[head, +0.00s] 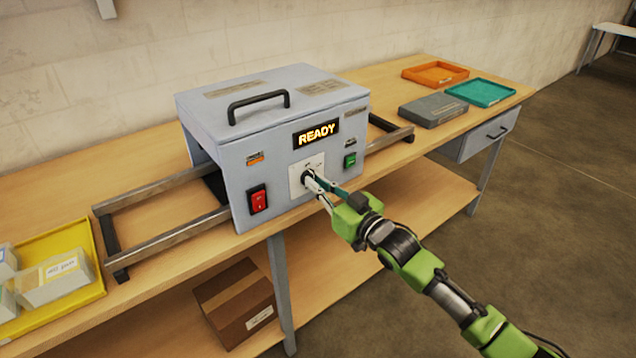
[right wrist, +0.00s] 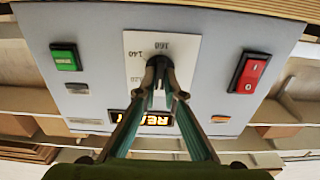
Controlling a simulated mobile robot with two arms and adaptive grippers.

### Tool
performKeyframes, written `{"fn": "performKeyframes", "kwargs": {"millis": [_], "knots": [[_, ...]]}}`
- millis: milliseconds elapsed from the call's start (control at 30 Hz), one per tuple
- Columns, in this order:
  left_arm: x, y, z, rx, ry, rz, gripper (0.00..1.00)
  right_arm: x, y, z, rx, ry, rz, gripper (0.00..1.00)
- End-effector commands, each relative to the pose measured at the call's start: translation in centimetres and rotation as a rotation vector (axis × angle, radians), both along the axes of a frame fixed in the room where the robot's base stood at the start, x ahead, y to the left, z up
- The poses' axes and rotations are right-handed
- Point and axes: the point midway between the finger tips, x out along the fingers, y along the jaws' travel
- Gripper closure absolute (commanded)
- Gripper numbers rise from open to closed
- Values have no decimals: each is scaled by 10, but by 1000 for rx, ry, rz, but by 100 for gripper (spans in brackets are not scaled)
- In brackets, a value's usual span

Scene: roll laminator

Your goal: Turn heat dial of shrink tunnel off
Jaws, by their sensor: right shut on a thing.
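The shrink tunnel (head: 262,145) is a grey box on the wooden workbench, with a lit READY display (head: 317,134). Its heat dial (head: 307,175) is a black knob on a white scale plate in the middle of the front; in the right wrist view the dial (right wrist: 159,66) lies between my fingertips, with 140 and 160 legible on the upside-down plate. My right gripper (head: 312,183) is shut on the dial, its fingers on either side of it. The dial's pointer is hidden. A red rocker switch (head: 258,199) and a green button (head: 350,160) flank the dial. My left gripper is not in view.
Metal rails (head: 165,220) stick out on both sides of the tunnel. A yellow tray (head: 88,246) with packages is at the left. A grey case (head: 433,109), an orange tray (head: 436,66) and a teal tray (head: 508,91) are at the right. A cardboard box (head: 240,310) sits below.

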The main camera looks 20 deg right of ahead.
Motion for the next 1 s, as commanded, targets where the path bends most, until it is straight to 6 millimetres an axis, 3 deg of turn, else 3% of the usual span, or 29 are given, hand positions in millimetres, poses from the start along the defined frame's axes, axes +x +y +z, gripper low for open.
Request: {"fn": "performKeyframes", "kwargs": {"millis": [567, 600, 633, 1000], "knots": [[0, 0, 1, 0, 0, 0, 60, -1, 0, -3, -31, -4, 0, 100], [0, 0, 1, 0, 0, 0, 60, -1, 0, -3, -31, -4, 0, 81], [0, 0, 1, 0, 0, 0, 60, -1, 0, -3, -30, -5, 0, 74], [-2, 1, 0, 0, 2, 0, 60, -2, 0, -1, -27, -8, 0, 74]]}}
